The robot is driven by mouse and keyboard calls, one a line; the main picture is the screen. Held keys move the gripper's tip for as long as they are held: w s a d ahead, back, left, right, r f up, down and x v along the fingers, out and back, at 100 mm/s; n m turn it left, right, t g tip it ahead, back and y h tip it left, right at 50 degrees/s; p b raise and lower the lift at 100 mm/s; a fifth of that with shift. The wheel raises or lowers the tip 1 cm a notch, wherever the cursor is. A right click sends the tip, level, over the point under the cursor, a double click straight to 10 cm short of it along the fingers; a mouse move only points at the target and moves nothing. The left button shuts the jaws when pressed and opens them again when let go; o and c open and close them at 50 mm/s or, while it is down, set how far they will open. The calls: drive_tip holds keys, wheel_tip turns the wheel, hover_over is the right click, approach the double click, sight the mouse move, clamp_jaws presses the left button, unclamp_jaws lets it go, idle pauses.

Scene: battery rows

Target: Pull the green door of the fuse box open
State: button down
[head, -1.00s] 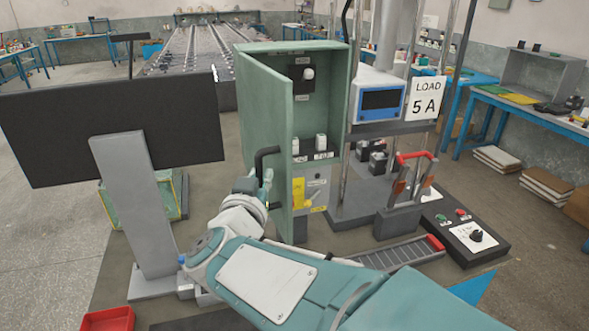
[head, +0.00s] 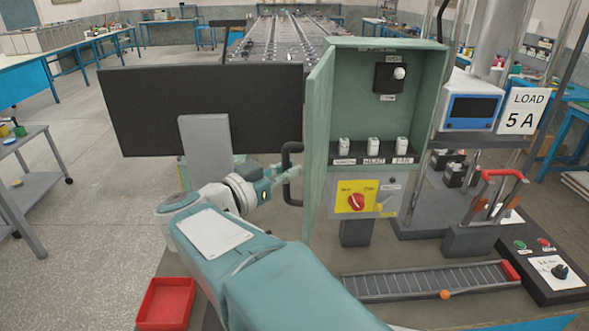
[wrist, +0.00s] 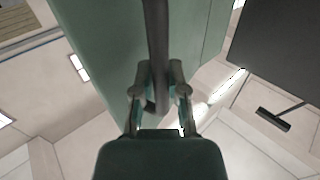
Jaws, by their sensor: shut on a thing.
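The fuse box (head: 427,95) is a green cabinet standing open in the head view. Its green door (head: 319,135) is swung out to the left, seen nearly edge-on, and also fills the upper middle of the wrist view (wrist: 105,45). A dark curved handle (head: 287,160) sticks out from the door's outer face. The fingertips are small and partly hidden in the head view.
A red tray (head: 165,303) lies below. A LOAD 5 A sign (head: 521,110) stands right.

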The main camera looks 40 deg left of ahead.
drive_tip(key=c, duration=0.6)
unclamp_jaws()
drive_tip(key=shift+c, duration=0.2)
drive_tip(key=s+a, duration=0.2)
drive_tip(key=s, duration=1)
